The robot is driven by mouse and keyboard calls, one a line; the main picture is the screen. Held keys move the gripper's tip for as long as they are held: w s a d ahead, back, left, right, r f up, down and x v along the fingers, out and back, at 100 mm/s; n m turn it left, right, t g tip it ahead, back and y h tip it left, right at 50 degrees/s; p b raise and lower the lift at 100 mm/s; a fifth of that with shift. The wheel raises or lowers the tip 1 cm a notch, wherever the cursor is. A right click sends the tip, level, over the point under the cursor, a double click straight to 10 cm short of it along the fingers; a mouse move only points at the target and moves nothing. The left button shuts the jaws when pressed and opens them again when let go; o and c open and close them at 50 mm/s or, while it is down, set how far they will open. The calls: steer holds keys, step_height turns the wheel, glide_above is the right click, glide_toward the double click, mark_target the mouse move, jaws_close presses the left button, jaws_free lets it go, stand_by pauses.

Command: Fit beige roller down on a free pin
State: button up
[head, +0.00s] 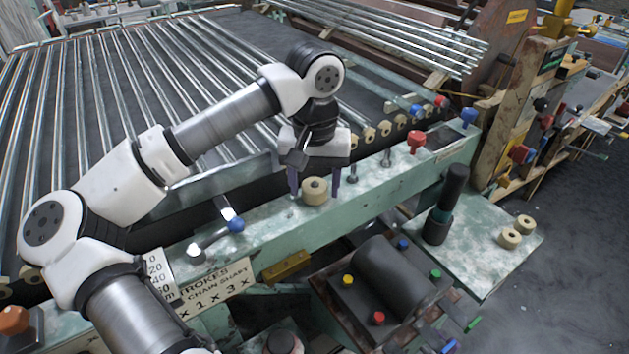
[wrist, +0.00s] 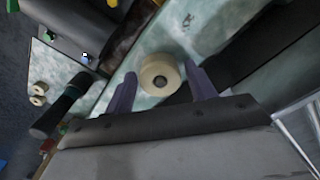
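A beige roller (head: 315,190) with a dark centre hole is on the pale green rail (head: 270,222), below my gripper (head: 314,196). In the wrist view the roller (wrist: 160,74) lies between the two purple fingertips of my gripper (wrist: 161,76). The fingers are spread, with a small gap on each side of the roller. I cannot tell whether the roller sits on a pin. Metal pins stand on the rail to the right, one near the gripper (head: 352,172) and one farther off (head: 386,157). Neither shows a roller on it.
Two more beige rollers (head: 510,238) (head: 524,223) lie on the green plate at the right. A black upright handle (head: 446,205) stands near them. Red (head: 416,140) and blue (head: 236,225) knobs rise along the rail.

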steer(key=shift+o, duration=0.8)
step_height(320, 180, up, 14)
steer(key=shift+f, duration=0.1)
